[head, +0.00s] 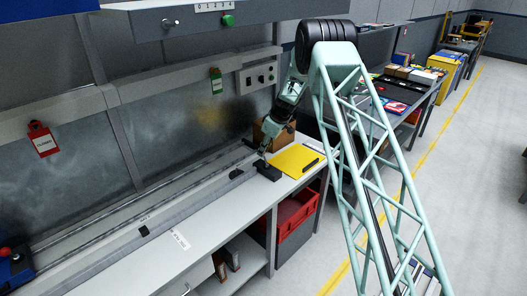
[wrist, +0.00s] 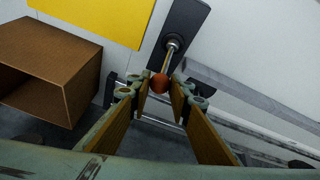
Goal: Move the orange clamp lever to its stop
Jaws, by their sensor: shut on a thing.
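The clamp lever shows in the wrist view as a metal rod with an orange-brown ball knob (wrist: 159,83) at its end. The rod rises from a black base plate (wrist: 187,25), which also shows on the bench in the head view (head: 268,171). My gripper (wrist: 160,88) has its fingertips on both sides of the knob and is shut on it. In the head view my gripper (head: 262,153) is low over the bench at the black base. The knob is too small and covered to make out there. I cannot tell the lever's stop.
A yellow sheet (head: 295,161) lies right of the base. An open brown box (wrist: 48,70) stands close to my gripper. Long rails (head: 120,225) run along the bench to the left. A red bin (head: 296,212) sits below the bench top.

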